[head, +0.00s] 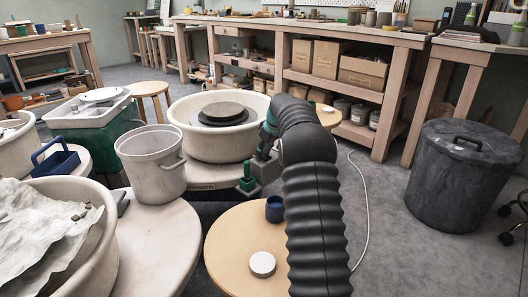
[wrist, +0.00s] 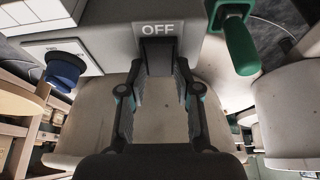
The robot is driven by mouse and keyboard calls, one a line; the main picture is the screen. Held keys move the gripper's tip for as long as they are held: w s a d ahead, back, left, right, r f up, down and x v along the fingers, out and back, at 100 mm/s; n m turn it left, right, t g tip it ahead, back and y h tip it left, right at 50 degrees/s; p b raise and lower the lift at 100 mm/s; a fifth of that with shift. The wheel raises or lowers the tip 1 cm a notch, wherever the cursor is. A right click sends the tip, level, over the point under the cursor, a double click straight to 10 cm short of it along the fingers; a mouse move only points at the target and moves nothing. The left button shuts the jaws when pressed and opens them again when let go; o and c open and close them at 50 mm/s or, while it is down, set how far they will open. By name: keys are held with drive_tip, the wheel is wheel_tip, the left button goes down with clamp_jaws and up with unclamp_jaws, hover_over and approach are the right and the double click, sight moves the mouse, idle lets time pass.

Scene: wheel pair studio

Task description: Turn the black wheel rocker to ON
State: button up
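The black rocker (wrist: 158,54) is on a grey housing (wrist: 110,35) in the wrist view, just below a plate (wrist: 158,29) that reads OFF. No ON mark shows. My gripper (wrist: 158,72) is open, with its two fingers apart on either side of the rocker's lower part; I cannot tell whether they touch it. In the head view my gripper (head: 262,158) is at the right front of the wheel with the cream basin (head: 205,143), and my arm hides part of this side. The rocker cannot be made out there.
A green lever (wrist: 238,45) stands close right of the rocker, and a blue knob (wrist: 66,68) is to the left. A white bucket (head: 152,165) stands left.

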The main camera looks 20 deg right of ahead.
clamp_jaws()
